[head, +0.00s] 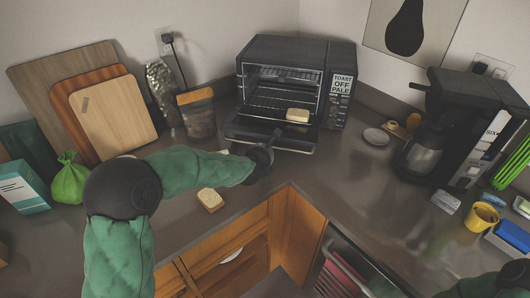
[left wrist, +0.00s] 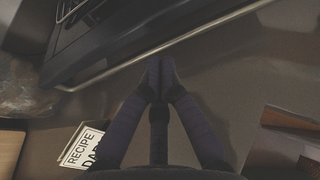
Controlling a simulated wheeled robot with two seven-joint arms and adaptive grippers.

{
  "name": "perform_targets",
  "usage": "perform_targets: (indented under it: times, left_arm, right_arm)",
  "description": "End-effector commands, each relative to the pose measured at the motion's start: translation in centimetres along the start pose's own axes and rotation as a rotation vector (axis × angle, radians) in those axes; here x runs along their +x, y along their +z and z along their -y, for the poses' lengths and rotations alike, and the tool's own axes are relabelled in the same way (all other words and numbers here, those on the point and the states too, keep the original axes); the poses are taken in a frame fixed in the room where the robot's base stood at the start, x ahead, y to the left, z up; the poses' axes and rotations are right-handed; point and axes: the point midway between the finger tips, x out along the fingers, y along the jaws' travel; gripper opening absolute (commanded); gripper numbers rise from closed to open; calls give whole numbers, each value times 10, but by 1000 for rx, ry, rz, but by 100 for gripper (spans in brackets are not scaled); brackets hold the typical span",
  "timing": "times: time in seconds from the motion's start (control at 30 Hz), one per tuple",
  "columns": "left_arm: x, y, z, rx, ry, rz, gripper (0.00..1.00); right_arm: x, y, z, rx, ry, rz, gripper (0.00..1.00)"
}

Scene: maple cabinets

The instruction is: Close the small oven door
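The small toaster oven (head: 293,83) stands at the back of the counter, dark, with its front open. Its door (head: 270,134) is swung down to about level, and a pale block (head: 298,115) lies at the opening, on the rack or door. My right gripper is out of view; only a bit of my right arm shows.
A bread-like piece (head: 210,199) lies on the counter near my left forearm. Cutting boards (head: 112,117), a jar (head: 198,115) and a green bag (head: 70,180) stand left. A coffee maker (head: 455,125) and yellow cup (head: 483,217) stand right.

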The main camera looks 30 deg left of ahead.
Motion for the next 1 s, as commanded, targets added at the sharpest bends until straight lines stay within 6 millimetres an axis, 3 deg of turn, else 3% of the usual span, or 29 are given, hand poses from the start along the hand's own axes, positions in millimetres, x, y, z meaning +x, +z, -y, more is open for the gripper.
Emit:
perform_targets:
  times: [0.2,0.4,1.0]
  left_arm:
    - [30,0,0,-1,0,0,0]
    - [43,0,0,0,-1,0,0]
    - [45,3,0,0,0,-5,0]
  right_arm:
    - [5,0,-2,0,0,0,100]
    - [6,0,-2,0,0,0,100]
    - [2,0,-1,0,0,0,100]
